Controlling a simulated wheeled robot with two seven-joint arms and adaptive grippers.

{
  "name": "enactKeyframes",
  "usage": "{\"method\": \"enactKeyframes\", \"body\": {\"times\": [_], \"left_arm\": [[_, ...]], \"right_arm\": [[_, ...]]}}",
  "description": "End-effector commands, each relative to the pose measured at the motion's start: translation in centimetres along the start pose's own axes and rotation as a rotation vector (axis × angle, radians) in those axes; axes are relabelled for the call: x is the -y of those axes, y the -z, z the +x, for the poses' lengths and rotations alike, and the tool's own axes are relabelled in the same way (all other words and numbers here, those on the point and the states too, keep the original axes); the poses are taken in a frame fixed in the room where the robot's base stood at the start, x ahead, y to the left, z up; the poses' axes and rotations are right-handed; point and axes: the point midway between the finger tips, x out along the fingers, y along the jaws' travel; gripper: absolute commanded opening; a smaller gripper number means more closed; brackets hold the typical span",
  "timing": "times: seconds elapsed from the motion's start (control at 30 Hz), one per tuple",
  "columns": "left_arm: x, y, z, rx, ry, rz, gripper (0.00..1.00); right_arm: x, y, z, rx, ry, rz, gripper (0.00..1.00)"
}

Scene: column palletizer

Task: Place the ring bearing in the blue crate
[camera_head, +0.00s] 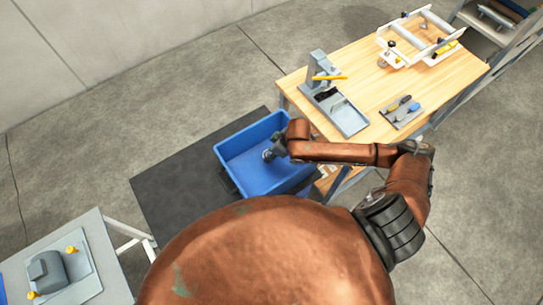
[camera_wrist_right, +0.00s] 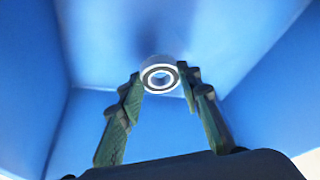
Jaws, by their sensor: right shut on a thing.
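The blue crate (camera_head: 236,150) stands on a dark mat in the head view, left of the wooden table. My right arm reaches over from the right, and my right gripper (camera_head: 272,154) is inside the crate's outline. In the right wrist view, my right gripper (camera_wrist_right: 161,82) is shut on the ring bearing (camera_wrist_right: 160,74), a small metal ring with a dark band, held between the fingertips. Blue crate walls (camera_wrist_right: 250,40) surround it there. The gap between bearing and crate floor cannot be judged. My left gripper is not in view.
The wooden table (camera_head: 385,85) beside the crate carries a grey press-like device (camera_head: 335,100), a small tool tray (camera_head: 402,112) and a white frame fixture (camera_head: 425,40). A grey table (camera_head: 85,250) stands at lower left. The dark mat (camera_head: 170,190) is bare left of the crate.

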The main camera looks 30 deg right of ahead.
Motion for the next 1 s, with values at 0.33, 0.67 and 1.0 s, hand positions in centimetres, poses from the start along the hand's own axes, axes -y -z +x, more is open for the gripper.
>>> {"method": "enactKeyframes", "body": {"times": [0.33,0.67,1.0], "left_arm": [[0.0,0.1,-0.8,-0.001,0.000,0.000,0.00],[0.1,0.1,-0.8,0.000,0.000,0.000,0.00],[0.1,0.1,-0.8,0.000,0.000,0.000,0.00]], "right_arm": [[-0.6,-1.3,3.2,-0.001,0.001,-0.001,0.04],[-0.6,-1.4,3.6,-0.001,-0.001,-0.003,0.04],[-0.7,-1.5,3.8,0.000,-0.001,-0.002,0.50]]}}
